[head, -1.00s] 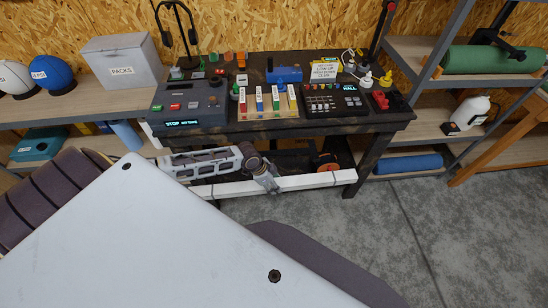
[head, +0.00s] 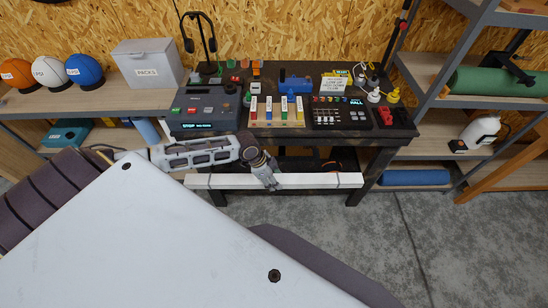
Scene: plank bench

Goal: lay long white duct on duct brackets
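The long white duct (head: 315,181) runs level across the front of the bench, below the tabletop. Thin dark marks cross it near both ends; they may be the duct brackets, but they are too small to tell. My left gripper (head: 269,181) is at the duct near its middle, pointing down and overlapping its front face. I cannot tell whether its fingers are closed on the duct or only in front of it. My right gripper is not in view.
The dark bench (head: 392,132) carries a control panel (head: 203,108), colored switches, a mixer (head: 341,116) and a blue box (head: 295,85). Shelves with balls and a box (head: 147,63) stand left, and a shelf with a green roll (head: 495,82) right. The floor (head: 420,240) is clear at right.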

